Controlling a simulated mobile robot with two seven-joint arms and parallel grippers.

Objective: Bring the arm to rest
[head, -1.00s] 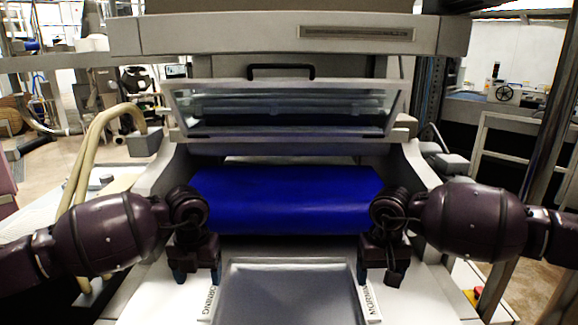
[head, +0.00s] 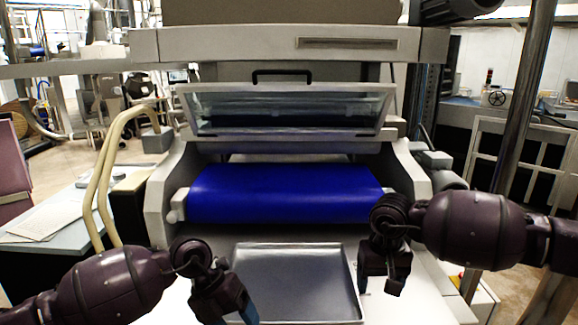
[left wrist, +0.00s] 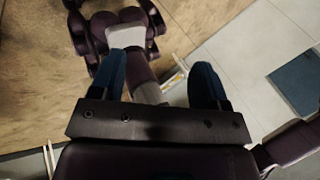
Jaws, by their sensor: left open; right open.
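My left gripper (head: 232,309) is low in the head view, by the front left of the grey tray. Its blue fingers are spread with nothing between them in the left wrist view (left wrist: 158,78). My right gripper (head: 381,287) is just right of the tray's right edge, pointing down and open. Whether its fingertips touch anything cannot be told. The left arm sits lower in the picture than the right one.
The grey metal tray (head: 296,284) lies on the white surface before the sheeter, looking empty. Behind it are the blue belt (head: 283,194) and a clear guard (head: 285,108). A side table (head: 50,222) with papers and curved beige tubes (head: 104,172) stand at the left.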

